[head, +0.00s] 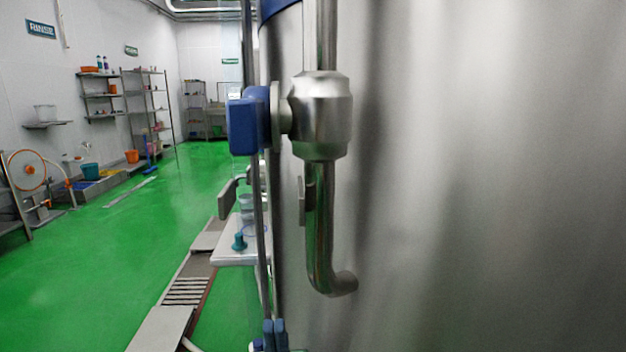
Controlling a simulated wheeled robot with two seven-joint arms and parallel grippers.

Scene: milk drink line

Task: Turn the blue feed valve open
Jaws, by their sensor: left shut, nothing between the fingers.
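The blue feed valve handle (246,123) is a blocky blue knob on the left side of a rounded steel valve body (322,115). The body sits on a vertical steel pipe that runs down to a bent spout (340,285). My right gripper is out of view.
A large steel tank (480,180) fills the right side, close behind the pipe. A small white table (232,258) with a teal item stands left of the pipe. Green floor (110,260) is open at left, with shelves behind.

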